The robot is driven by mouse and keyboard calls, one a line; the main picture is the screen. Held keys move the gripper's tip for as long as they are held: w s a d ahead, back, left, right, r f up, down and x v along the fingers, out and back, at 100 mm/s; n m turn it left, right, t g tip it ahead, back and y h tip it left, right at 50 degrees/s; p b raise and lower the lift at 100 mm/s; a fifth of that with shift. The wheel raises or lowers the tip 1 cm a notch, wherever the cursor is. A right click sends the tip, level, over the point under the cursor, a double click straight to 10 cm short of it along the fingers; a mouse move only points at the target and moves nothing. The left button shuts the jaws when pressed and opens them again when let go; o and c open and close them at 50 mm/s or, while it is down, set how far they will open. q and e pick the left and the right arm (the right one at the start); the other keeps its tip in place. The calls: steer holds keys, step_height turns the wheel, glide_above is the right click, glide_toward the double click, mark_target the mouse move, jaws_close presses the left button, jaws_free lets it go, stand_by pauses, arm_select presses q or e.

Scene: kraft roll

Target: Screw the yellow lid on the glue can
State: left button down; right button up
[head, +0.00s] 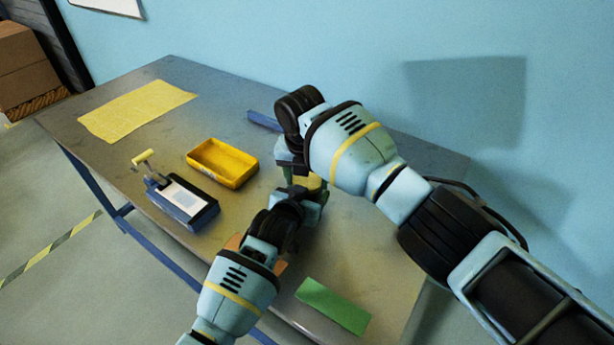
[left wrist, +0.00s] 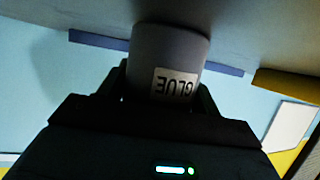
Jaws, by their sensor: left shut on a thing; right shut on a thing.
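The grey glue can (left wrist: 168,58) stands between the fingers of my left gripper (left wrist: 163,95), its white GLUE label upside down in the left wrist view. In the head view my left gripper (head: 303,197) reaches in from below, and the can is mostly hidden by the grippers. The yellow lid (head: 315,181) shows as a small patch just under my right gripper (head: 302,176), which is shut on it from above. The lid is right over the can's place. The contact between lid and can is hidden.
A yellow tray (head: 222,162) and a blue device with a yellow handle (head: 183,203) stand to the left. A yellow sheet (head: 134,110) lies farther back. A green sheet (head: 333,305) lies near the front edge. A blue bar (head: 264,121) lies behind the grippers.

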arm_select(q)
steer(key=shift+w+r, duration=0.1)
steer(key=shift+r, duration=0.05)
arm_select(e)
steer(key=m, duration=0.3)
steer(key=shift+s+a+f+m, duration=0.15)
steer(key=shift+a+m, duration=0.1)
steer(key=shift+m, duration=0.15)
arm_select(q)
steer(key=shift+a, duration=0.1)
arm_select(e)
steer(key=m, duration=0.3)
steer(key=shift+m+g+h, duration=0.3)
steer(key=shift+m, duration=0.1)
steer(key=o, duration=1.4)
arm_select(q)
steer(key=shift+a, duration=0.1)
arm_select(e)
steer(key=shift+w+r, duration=0.2)
steer(key=shift+r, duration=2.15)
arm_select(q)
steer(key=shift+f, duration=0.2)
arm_select(e)
steer(key=o, duration=0.3)
